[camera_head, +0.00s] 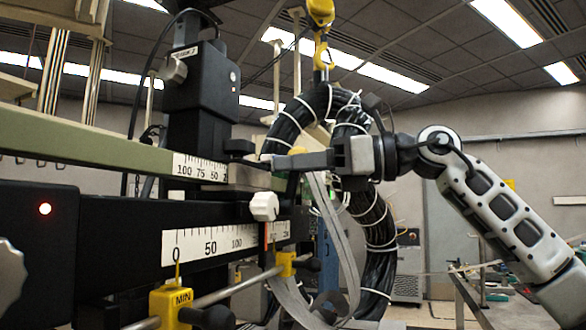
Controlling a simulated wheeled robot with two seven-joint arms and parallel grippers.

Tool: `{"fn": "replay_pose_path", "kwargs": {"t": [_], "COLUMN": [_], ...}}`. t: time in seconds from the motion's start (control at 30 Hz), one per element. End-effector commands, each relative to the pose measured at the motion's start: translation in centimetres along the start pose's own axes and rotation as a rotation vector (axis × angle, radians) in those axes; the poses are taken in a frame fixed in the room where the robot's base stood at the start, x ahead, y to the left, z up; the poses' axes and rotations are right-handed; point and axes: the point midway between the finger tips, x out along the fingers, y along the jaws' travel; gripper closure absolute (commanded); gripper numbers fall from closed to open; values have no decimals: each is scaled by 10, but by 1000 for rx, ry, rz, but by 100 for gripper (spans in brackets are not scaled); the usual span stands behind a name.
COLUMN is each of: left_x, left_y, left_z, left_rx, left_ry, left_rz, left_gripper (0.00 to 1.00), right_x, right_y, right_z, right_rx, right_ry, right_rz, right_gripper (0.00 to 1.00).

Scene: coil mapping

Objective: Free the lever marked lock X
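No marking reading "lock X" is legible, so I cannot tell which part is that lever. A small black handle (239,147) sticks out at the right of the black upright housing, just above the upper scale. A white knob (264,206) sits lower, on the front of the machine by the lower rail. My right gripper (276,161) reaches in from the right with its grey fingers level, pointing left, close to the right of the black handle. Whether they touch anything is unclear, and the finger gap is seen edge-on. My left gripper is out of view.
A large black cable coil (377,222) hangs from a yellow hook (320,12) behind my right gripper. Grey straps hang below the gripper. A yellow MIN stop (172,306) sits on the lower rod.

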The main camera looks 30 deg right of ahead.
Motion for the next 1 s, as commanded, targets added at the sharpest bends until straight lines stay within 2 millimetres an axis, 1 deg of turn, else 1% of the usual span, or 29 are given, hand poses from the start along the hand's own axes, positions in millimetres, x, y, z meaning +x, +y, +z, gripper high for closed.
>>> {"fn": "replay_pose_path", "kwargs": {"t": [0.33,0.47,0.57,0.67,0.9,1.0], "left_x": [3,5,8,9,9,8], "left_y": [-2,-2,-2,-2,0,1], "left_z": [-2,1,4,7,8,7], "left_rx": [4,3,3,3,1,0], "left_ry": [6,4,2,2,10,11], "left_rz": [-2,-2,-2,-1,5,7], "left_gripper": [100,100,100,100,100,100], "right_x": [2,-6,-22,-44,-103,-124], "right_y": [0,0,0,-1,-1,-1], "right_z": [-4,-5,-6,-5,-4,-2], "right_rx": [6,7,7,7,6,5], "right_ry": [9,9,8,6,4,4], "right_rz": [5,4,1,1,0,0], "right_gripper": [64,64,64,64,64,64]}}
